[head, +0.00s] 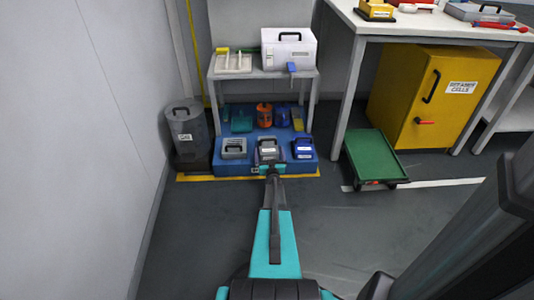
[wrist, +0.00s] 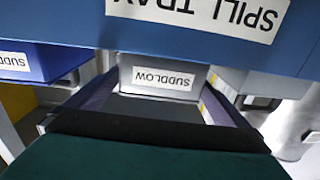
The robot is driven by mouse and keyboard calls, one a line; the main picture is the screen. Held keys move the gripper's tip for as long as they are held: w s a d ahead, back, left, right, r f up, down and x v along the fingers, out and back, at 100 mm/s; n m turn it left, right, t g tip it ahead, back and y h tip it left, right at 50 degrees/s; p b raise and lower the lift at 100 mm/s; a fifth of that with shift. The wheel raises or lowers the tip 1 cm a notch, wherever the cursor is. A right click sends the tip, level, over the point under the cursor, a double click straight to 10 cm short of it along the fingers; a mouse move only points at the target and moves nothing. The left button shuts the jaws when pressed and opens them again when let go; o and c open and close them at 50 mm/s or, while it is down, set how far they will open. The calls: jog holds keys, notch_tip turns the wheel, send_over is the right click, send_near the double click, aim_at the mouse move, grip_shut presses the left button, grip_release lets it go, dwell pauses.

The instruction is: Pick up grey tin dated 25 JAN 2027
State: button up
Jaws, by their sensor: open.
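A grey tin (head: 267,153) with a dark handle sits at the front middle of the blue spill tray (head: 207,165). In the wrist view, which is upside down, a grey tin (wrist: 190,73) with a SUDDLOW label lies ahead between the fingers. Another grey tin (head: 233,147) stands left of it in the head view; part of it shows at right in the wrist view (wrist: 232,82). I cannot read a date on either. My gripper (head: 271,169) is open at the tray's front, in front of the middle tin. Its dark fingers (wrist: 160,95) flank the labelled tin; contact is unclear.
A blue tin (head: 303,148) is close on the right. An orange container (head: 264,114) and others stand behind. A white bench (head: 232,75) rises over the tray's back. A grey bin (head: 186,130) stands left, a green trolley (head: 376,157) right. Floor in front is clear.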

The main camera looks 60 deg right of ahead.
aim_at(268, 145)
jog(key=shift+b+x, duration=1.1)
jog(key=shift+x, duration=1.15)
jog(key=shift+w+d+f, duration=0.1)
jog(key=shift+w+d, duration=0.1)
jog(key=shift+d, duration=0.1)
jog(key=c, duration=2)
jog(key=shift+r, duration=0.2)
jog(key=shift+c, duration=0.4)
jog(key=shift+r, duration=0.15)
jog(key=shift+r+p, duration=0.95)
jog(key=shift+r, duration=0.75)
jog(key=s+d+r+p+v, duration=0.1)
jog(key=p+v, duration=0.2)
jog(key=v, duration=1.2)
jog(key=shift+s+a+p, duration=0.25)
jog(key=shift+s+p, duration=0.1)
jog(key=shift+s, duration=0.15)
